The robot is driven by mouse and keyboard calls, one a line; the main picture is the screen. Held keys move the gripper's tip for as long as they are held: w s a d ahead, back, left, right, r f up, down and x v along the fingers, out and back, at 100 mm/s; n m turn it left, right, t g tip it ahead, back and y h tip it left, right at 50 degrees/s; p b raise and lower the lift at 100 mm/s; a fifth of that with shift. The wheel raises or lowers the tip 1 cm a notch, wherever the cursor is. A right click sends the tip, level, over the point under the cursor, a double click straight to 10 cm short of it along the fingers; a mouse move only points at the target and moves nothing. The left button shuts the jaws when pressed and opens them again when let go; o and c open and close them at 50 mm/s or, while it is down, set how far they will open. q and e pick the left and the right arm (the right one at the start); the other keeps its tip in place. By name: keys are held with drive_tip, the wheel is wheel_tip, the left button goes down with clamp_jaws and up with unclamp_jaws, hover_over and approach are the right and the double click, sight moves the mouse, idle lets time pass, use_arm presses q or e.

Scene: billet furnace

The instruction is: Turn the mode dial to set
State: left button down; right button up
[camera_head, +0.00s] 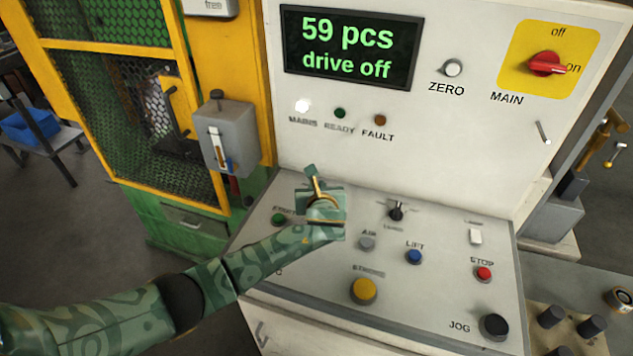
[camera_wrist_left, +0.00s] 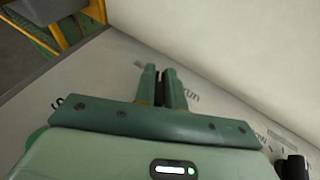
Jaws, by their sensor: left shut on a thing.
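My left gripper (camera_head: 317,182) is over the back left of the sloped control panel. In the left wrist view its two green fingers (camera_wrist_left: 162,72) point at the panel and are close together, with a dark thing, the mode dial (camera_wrist_left: 159,76), between them. The word "run" shows on the panel to the right of the fingers, and a letter "s" shows at the left; the rest of that label is hidden by the gripper. In the head view the gripper covers the dial, so I cannot tell which way it points. My right gripper is not in view.
A second black knob (camera_head: 396,210) stands to the right of the gripper. A green button (camera_head: 279,218), a blue button (camera_head: 414,257) and a yellow button (camera_head: 363,290) are nearby. The display (camera_head: 349,48) reads "59 pcs drive off". The red main switch (camera_head: 546,64) points to "on".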

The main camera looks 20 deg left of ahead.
use_arm(q)
drive_tip(key=shift+d+n+g+y, duration=0.1)
drive_tip(key=shift+n+g+y, duration=0.3)
drive_tip(key=shift+n+y, duration=0.4)
drive_tip(key=shift+n+g+y+b, duration=0.35)
drive_tip(key=shift+n+g+y, duration=0.55)
drive_tip(key=shift+n+y, duration=0.4)
drive_tip(key=c, duration=1.5)
unclamp_jaws()
drive_tip(key=shift+o, duration=0.2)
